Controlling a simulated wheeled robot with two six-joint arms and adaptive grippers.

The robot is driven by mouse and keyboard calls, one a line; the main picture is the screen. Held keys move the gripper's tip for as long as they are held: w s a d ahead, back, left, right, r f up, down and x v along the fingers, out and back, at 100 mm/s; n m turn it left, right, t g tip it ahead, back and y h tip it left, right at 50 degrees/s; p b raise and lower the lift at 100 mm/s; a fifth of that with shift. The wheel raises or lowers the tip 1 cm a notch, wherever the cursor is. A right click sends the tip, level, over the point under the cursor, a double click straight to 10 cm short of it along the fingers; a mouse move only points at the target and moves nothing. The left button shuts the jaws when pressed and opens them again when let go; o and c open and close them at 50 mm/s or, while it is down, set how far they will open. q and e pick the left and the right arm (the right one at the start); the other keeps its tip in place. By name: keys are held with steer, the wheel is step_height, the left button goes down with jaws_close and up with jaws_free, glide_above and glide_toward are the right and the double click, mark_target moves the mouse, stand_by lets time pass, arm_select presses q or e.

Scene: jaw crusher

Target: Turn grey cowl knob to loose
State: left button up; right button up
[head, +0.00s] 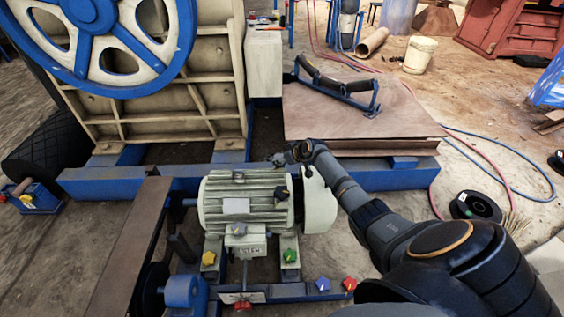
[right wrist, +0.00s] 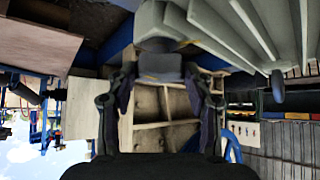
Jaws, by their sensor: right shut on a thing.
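The motor (head: 246,203) is pale grey and finned, with a pale rounded cowl (head: 319,203) at its right end. My right gripper (head: 281,158) is above the top of the motor near the cowl, at the end of my dark arm. In the right wrist view, its two dark fingers (right wrist: 160,78) are on either side of a grey block-like knob (right wrist: 160,67) with a thin yellowish mark. They are shut on it. The knob's setting cannot be read. In the head view the gripper hides this knob. My left gripper is not in view.
A dark star-shaped knob (head: 281,192) is on the motor's near side. A yellow knob (head: 208,258), a green knob (head: 290,256), a blue knob (head: 323,284) and a red knob (head: 349,283) are around the base. The crusher's blue-rimmed flywheel (head: 105,45) stands behind left.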

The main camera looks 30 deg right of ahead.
stand_by(0.4)
steer(key=o, duration=1.2)
steer(key=shift+f, duration=0.1)
steer(key=shift+s, duration=0.1)
steer(key=shift+s+d+r, duration=0.1)
steer(key=shift+s+r, duration=0.05)
steer(key=shift+r, duration=0.15)
steer(key=v, duration=1.1)
steer(key=shift+s+r, duration=0.1)
steer(key=shift+r, duration=0.05)
